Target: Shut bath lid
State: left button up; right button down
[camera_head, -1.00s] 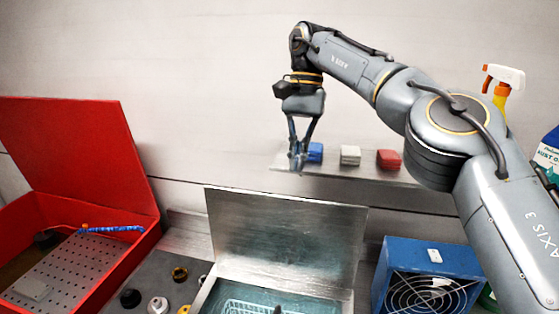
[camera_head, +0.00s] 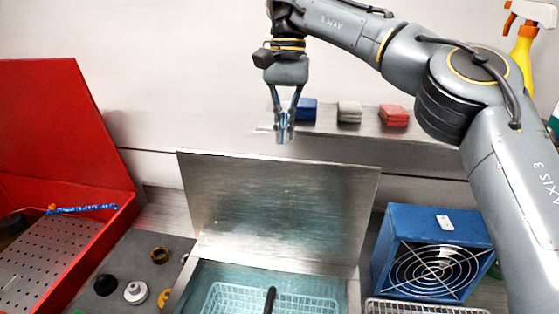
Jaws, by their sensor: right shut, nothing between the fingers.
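The bath lid (camera_head: 279,207) is a flat metal panel standing open, upright and tilted slightly back, at the rear of the bath. The bath (camera_head: 354,292) is a metal tank at the bottom middle, with bluish liquid and a white wire basket (camera_head: 225,298) inside. A dark handle (camera_head: 270,299) rises from the basket. My right gripper (camera_head: 284,138) is shut and empty, pointing down above the lid's top edge and apart from it in the picture. How far behind or in front of the lid it is, I cannot tell. My left gripper is not in view.
A red box (camera_head: 68,120) with its lid raised stands at left. A blue fan unit (camera_head: 432,250) stands right of the bath. A shelf behind holds blue (camera_head: 306,110), grey (camera_head: 349,112) and red blocks (camera_head: 393,116). Small round parts (camera_head: 135,292) lie left of the bath.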

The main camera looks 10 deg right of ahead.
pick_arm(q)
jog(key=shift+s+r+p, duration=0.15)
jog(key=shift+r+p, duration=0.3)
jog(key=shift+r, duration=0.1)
pick_arm(e)
jog(key=shift+s+a+f, duration=0.25)
jog(key=shift+s+a, duration=0.05)
jog(key=shift+s, duration=0.45)
jog(key=shift+s+a+f, duration=0.2)
jog(key=shift+s+a, duration=0.05)
jog(key=shift+s, duration=0.55)
jog(key=shift+s+a+f, duration=0.25)
jog(key=shift+s+a, duration=0.05)
jog(key=shift+s, duration=0.45)
